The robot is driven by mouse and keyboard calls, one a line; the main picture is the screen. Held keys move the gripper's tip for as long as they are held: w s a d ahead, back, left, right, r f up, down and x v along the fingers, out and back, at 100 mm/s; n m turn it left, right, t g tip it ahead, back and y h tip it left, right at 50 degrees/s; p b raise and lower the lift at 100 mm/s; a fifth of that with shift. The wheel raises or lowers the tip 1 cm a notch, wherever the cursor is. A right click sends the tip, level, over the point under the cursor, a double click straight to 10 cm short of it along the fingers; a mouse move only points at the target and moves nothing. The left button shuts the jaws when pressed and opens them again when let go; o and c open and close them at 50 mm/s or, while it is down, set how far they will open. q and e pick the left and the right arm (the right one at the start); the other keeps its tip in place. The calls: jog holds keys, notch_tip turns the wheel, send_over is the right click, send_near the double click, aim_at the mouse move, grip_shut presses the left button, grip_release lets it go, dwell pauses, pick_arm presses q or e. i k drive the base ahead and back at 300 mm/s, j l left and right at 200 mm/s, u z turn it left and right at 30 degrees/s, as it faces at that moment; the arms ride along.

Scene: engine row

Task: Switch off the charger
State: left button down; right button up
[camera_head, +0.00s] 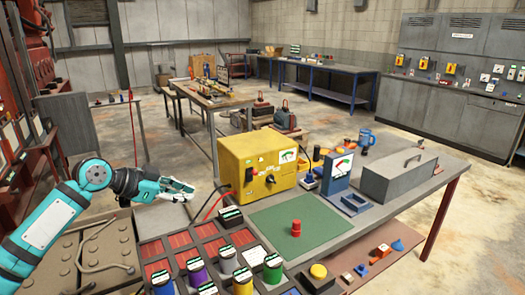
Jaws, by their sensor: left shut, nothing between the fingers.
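My right gripper is out of view.
A green mat (297,228) with a red knob-like piece (296,228) lies in front of the box. Several coloured jars stand in the tray (155,248) at the front. A blue gauge stand (337,170) and a grey lidded box (398,176) stand to the right.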

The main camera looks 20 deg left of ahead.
aim_at(254, 172)
jog(key=i, duration=0.95)
